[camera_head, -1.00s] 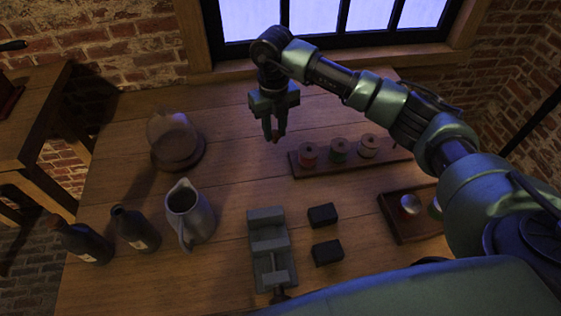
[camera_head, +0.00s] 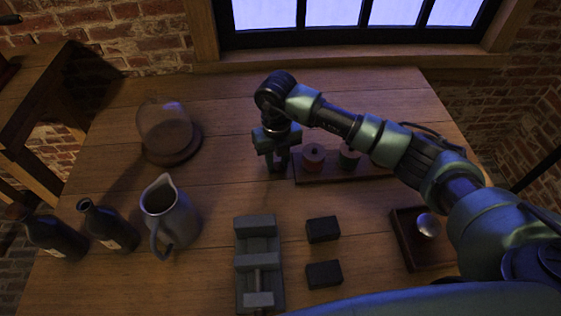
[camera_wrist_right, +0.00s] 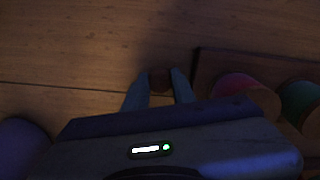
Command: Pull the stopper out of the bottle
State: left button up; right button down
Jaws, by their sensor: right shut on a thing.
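Two dark bottles with pale labels stand at the left of the table in the head view. The far-left bottle (camera_head: 55,238) has a brownish top at its mouth. The other bottle (camera_head: 110,230) shows an open, dark mouth with no stopper in it. My right gripper (camera_head: 277,168) points down, away from both bottles, just left of the spool board. In the wrist view its fingers (camera_wrist_right: 158,88) are shut on a small brown stopper (camera_wrist_right: 160,78), close over the tabletop. Whether the stopper touches the wood I cannot tell. My left gripper is not in view.
A board (camera_head: 305,177) with thread spools lies right of the gripper. A glass dome on a round wooden base (camera_head: 185,150) stands at the back left. A grey jug (camera_head: 168,215), a vice (camera_head: 257,265) and two black blocks (camera_head: 323,230) are nearer. The wood left of the gripper is clear.

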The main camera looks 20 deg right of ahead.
aim_at(276, 166)
jog(key=shift+s+a, duration=0.2)
jog(key=shift+a, duration=0.05)
jog(key=shift+f, duration=0.1)
jog(key=c, duration=1.2)
grip_release()
jog(key=shift+w+d, duration=0.1)
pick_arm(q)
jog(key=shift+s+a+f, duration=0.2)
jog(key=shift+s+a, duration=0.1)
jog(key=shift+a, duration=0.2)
pick_arm(e)
jog(key=shift+o, duration=0.2)
pick_arm(q)
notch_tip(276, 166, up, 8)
jog(key=p, duration=0.7)
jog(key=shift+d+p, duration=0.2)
jog(key=shift+p, duration=0.2)
pick_arm(e)
notch_tip(276, 166, up, 12)
jog(key=shift+r, duration=0.25)
jog(key=shift+f, duration=0.1)
